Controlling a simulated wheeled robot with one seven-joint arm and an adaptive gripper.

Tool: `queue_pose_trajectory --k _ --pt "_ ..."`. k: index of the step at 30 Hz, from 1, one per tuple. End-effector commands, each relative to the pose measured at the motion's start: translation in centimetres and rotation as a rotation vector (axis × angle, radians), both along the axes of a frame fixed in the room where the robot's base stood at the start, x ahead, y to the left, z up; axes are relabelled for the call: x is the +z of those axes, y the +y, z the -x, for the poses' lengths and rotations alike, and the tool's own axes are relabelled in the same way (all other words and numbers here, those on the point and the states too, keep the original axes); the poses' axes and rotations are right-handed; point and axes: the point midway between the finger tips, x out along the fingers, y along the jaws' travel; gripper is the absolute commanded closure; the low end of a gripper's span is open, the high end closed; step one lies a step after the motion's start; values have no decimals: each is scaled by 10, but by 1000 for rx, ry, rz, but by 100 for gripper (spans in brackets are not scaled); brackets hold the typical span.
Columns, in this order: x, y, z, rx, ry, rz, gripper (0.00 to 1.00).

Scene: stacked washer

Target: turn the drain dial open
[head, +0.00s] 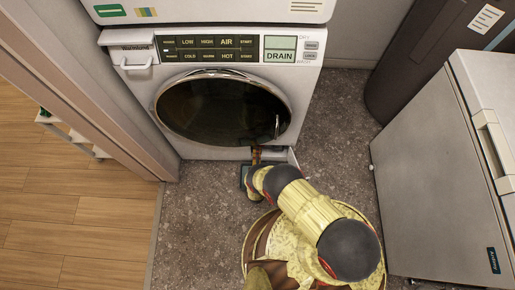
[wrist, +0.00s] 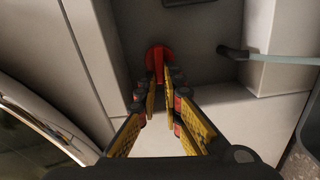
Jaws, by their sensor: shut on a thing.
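The red drain dial (wrist: 158,57) shows in the wrist view, at the back of a grey recess in the upper middle. It has a round base and a raised red grip. My gripper (wrist: 159,84) is shut on this grip, with one yellow-and-black finger on each side. In the head view my gripper (head: 256,152) reaches low into the front of the white washer (head: 215,140), below its round door. The dial is hidden there by my gripper and the washer front.
A small open flap (head: 292,157) stands beside my gripper. A black-tipped grey hose (wrist: 285,58) lies right of the dial in the recess. A white chest-like appliance (head: 440,170) stands at right, and a wood-edged wall (head: 90,90) at left. Grey floor (head: 195,220) is clear left of my arm.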

Motion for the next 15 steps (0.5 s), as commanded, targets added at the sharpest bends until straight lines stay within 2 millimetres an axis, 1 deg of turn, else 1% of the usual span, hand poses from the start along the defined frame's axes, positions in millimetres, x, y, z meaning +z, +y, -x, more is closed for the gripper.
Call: queue_pose_trajectory --k 7,15 --pt "-2 1 0 1 4 95 100" --pt "-3 1 -1 1 5 129 100"
